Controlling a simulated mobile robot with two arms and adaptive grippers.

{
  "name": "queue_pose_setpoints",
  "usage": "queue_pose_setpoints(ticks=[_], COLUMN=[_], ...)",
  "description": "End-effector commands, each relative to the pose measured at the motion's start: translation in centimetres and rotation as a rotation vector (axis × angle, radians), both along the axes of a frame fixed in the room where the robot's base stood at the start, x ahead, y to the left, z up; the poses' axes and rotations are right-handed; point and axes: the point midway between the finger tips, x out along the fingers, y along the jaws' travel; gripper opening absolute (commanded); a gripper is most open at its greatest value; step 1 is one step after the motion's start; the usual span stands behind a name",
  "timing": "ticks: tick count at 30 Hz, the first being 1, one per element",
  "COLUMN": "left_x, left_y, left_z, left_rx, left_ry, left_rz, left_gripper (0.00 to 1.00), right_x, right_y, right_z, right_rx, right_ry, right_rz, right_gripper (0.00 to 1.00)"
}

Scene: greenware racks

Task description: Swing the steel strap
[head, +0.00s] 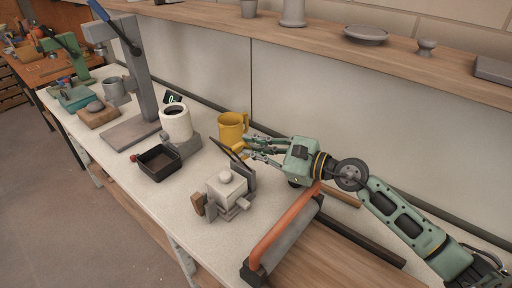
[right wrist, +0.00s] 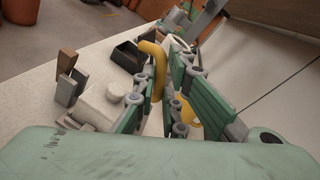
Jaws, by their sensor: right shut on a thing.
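The pale block-shaped mould (head: 226,190) with a round knob on top stands on the bench; it also shows in the right wrist view (right wrist: 103,104). A dark flat bar (head: 228,154), which looks like the steel strap, slants up beside it in the head view. My right gripper (head: 247,150) reaches in from the right and is shut at the bar's far side. In the right wrist view a bent yellow grip (right wrist: 152,58) stands between the fingers (right wrist: 160,90). Its join to the strap is hidden by the fingers. My left gripper is not in view.
A yellow mug (head: 230,127) stands close behind my right fingers. An orange-handled roller (head: 285,230) lies in front of my right arm. A shelf (head: 330,50) runs above.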

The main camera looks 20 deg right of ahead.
Motion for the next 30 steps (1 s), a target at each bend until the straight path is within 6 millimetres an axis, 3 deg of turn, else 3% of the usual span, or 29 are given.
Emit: queue_pose_setpoints(ticks=[5, 6, 12, 23, 30], left_x=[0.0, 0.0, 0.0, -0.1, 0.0], left_y=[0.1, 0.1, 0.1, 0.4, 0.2], left_z=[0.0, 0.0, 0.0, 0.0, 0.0], left_rx=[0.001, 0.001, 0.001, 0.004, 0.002], left_ry=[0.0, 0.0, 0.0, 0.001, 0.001], left_rz=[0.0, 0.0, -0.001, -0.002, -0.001], left_gripper=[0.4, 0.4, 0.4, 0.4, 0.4], right_x=[-0.1, -0.1, 0.0, -0.3, -2.9], right_y=[0.1, 0.1, 0.1, -0.3, -2.4], right_z=[-0.1, -0.1, -0.1, 0.0, 0.1], right_rx=[0.002, 0.002, 0.002, 0.001, 0.0], right_ry=[0.004, 0.004, 0.003, 0.002, 0.008], right_rz=[0.002, 0.003, 0.001, 0.0, 0.0], right_gripper=[0.0, 0.14, 0.29, 0.29, 0.29])
